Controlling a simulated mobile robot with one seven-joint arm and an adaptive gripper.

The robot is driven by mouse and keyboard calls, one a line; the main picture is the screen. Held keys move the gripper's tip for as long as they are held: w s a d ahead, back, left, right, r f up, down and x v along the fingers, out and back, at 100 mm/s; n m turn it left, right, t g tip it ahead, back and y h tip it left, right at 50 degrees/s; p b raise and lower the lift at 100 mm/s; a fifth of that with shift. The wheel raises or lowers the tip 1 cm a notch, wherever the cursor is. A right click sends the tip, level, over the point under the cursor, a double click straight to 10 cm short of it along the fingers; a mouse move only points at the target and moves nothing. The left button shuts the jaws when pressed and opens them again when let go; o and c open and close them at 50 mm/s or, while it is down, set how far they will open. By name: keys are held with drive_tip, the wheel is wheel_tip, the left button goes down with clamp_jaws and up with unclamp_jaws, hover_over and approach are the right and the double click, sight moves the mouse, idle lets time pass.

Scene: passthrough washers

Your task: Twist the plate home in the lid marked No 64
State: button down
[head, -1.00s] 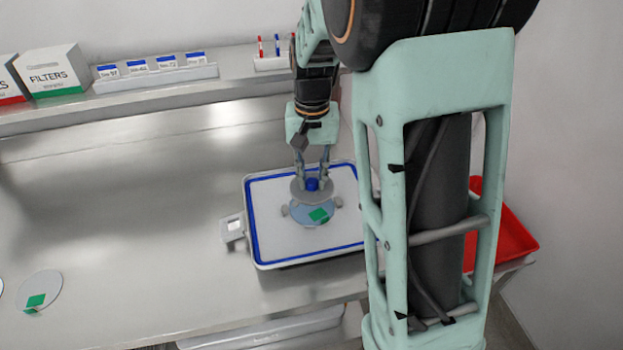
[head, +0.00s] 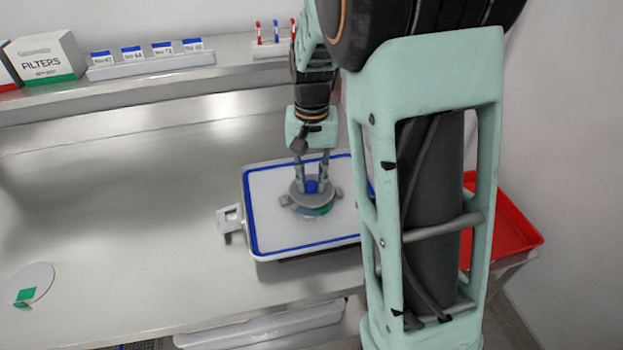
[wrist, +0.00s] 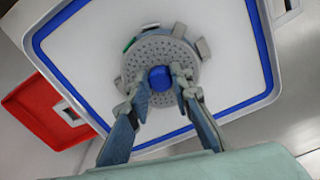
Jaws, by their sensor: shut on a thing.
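My gripper (head: 311,178) is shut on the blue knob (head: 311,187) of a round grey plate. The plate (head: 297,199) is a perforated disc in the wrist view (wrist: 148,52). It sits over the round fitting in the middle of a white lid (head: 275,228) with a blue border. Grey lugs (wrist: 180,30) stick out around the plate's edge. A sliver of green (wrist: 130,43) shows at its rim, mostly hidden by the plate. I cannot tell whether the plate is fully seated. No number is readable on the lid.
A pale disc with a green tab (head: 33,284) lies at the bench's left front. A red tray (head: 508,228) stands to the right. A filters box (head: 45,60) and a rack of cards (head: 150,66) stand on the back shelf.

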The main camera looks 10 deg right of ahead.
drive_tip(key=shift+f, duration=0.2)
idle(0.6)
drive_tip(key=shift+f+b, duration=0.4)
drive_tip(key=shift+f, duration=0.1)
drive_tip(key=shift+f+b, duration=0.35)
drive_tip(key=shift+f, duration=0.2)
idle(0.5)
idle(0.3)
drive_tip(key=shift+m+p, duration=1)
drive_tip(key=shift+m, duration=1.1)
drive_tip(key=shift+m+p, duration=1.1)
drive_tip(key=shift+m, duration=1.2)
drive_tip(key=c, duration=1.7)
unclamp_jaws()
